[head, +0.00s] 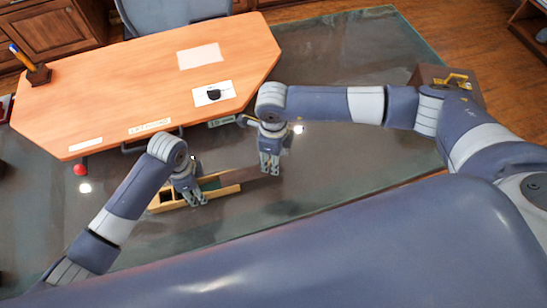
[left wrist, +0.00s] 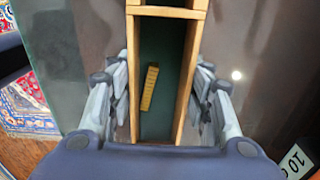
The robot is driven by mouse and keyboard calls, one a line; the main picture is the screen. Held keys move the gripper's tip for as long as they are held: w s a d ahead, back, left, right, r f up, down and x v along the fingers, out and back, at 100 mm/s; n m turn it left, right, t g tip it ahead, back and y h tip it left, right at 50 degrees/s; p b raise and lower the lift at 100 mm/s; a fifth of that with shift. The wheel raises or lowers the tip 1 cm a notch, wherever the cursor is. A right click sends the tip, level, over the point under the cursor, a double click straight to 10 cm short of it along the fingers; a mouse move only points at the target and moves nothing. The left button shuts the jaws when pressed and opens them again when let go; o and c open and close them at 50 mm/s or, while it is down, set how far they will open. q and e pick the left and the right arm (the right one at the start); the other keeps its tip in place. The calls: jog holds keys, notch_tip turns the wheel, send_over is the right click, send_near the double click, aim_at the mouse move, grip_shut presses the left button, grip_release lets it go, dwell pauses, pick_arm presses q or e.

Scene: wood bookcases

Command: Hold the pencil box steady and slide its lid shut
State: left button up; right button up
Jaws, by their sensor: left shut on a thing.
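The pencil box (head: 224,191) is a long, narrow light-wood box with a dark green inside. In the left wrist view the box (left wrist: 184,85) shows open from above, with a yellow stick-like piece (left wrist: 149,89) lying in its long compartment. My left gripper (head: 194,199) is shut across the box, one finger at each long side. A dark brown flat lid (head: 250,174) sticks out beyond the box's right end. My right gripper (head: 269,171) is at the lid's far right end, its fingers close together; whether they grip the lid is unclear.
The box is over a dark glassy surface (head: 330,190). An orange-brown wooden top (head: 130,80) with papers and a pen holder (head: 38,75) lies behind my grippers. A brown box with a brass-coloured piece (head: 455,79) is at the right. Dark surface right of my right gripper is clear.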

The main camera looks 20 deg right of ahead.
jog(key=shift+f, duration=0.7)
grip_shut()
send_near(227, 179)
notch_tip(227, 179, down, 5)
jog(key=shift+f, duration=0.2)
pick_arm(q)
jog(key=shift+d, duration=0.1)
pick_arm(e)
jog(key=shift+c, duration=0.7)
grip_release()
jog(key=shift+a, duration=0.1)
jog(key=shift+o, duration=0.7)
